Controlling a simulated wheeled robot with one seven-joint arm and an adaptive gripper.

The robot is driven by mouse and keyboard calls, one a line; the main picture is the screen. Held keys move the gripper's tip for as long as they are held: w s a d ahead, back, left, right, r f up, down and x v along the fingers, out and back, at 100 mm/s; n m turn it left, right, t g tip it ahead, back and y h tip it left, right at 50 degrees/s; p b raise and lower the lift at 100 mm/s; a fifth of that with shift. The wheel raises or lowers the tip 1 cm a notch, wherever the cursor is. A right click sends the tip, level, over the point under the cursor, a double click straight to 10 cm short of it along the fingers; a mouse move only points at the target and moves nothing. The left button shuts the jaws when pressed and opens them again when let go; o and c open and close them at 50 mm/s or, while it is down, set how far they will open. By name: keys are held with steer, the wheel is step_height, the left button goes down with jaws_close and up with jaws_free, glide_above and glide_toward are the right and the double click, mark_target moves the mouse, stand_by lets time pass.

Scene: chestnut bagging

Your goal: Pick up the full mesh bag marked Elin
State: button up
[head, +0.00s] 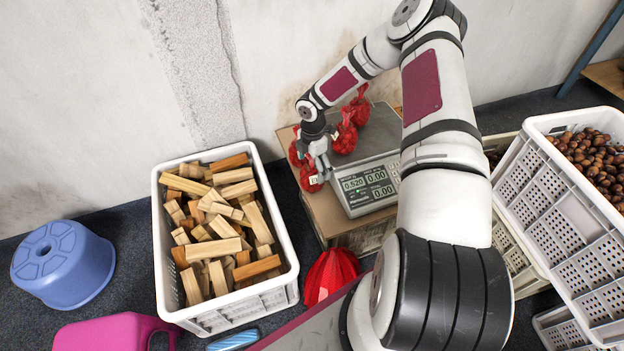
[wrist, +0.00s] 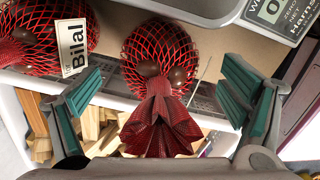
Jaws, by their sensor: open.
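Several red mesh bags of chestnuts stand around the scale. In the wrist view, one full bag (wrist: 160,62) sits between the fingers of my open gripper (wrist: 162,92), its gathered red neck toward me; no name shows on it. Left of it, another full bag (wrist: 30,35) bears a white tag (wrist: 71,42) reading "Bilal". In the head view my gripper (head: 318,158) is over the left side of the scale's table, beside a bag with a white tag (head: 311,178) too small to read. Two more bags (head: 345,137) (head: 359,108) are behind. I cannot read "Elin" anywhere.
The scale (head: 368,184) stands close to the right of the bags. A white crate of wood blocks (head: 170,290) is left of the table. A red gathered bundle (head: 330,274) lies below the table's front. Crates of chestnuts (head: 575,215) stand at right. A blue stool (head: 62,262) is far left.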

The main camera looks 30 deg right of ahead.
steer(key=shift+f, duration=0.55)
steer(key=c, duration=1.6)
steer(key=shift+o, duration=0.2)
steer(key=shift+r, duration=0.2)
